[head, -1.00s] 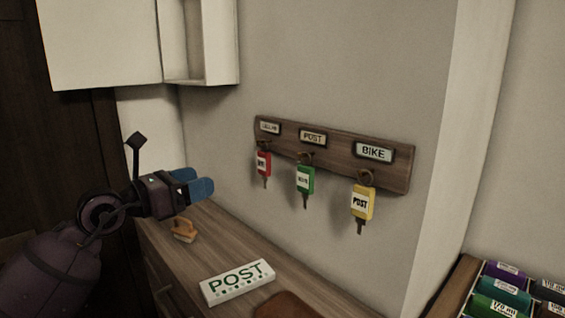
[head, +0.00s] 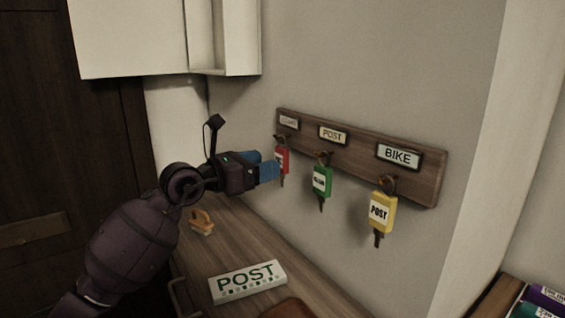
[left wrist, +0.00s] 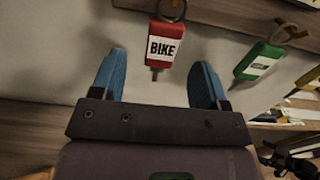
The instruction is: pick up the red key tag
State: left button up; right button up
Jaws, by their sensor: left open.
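The red key tag (head: 282,160) hangs with its key from the leftmost hook of the wooden key rack (head: 432,186). In the left wrist view the red tag (left wrist: 165,42) reads BIKE and hangs from a ring, ahead of and between my two blue fingers. My left gripper (head: 268,169) is open and empty, its fingertips close to the tag; in the head view they overlap its left edge. The wrist view also shows the open gripper (left wrist: 160,75). I cannot tell whether a finger touches the tag. My right gripper is not in view.
A green tag (head: 322,181) and a yellow tag (head: 381,212) hang to the right on the same rack. Below, the counter holds a POST sign (head: 247,282) and an orange-handled item (head: 202,221). A white cabinet (head: 150,40) hangs above left.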

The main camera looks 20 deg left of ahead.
aim_at(279, 156)
pick_arm(q)
jog(key=shift+x, duration=2.65)
jog(key=shift+s+d, duration=0.1)
grip_shut()
jog(key=shift+s+a+r, duration=0.25)
jog(key=shift+s+r, duration=0.05)
jog(key=shift+r, duration=0.25)
jog(key=s+a+r+p, duration=0.1)
jog(key=s+a+r, duration=0.6)
jog(key=s, duration=0.3)
jog(key=shift+s+a, duration=0.25)
jog(key=shift+a, duration=0.3)
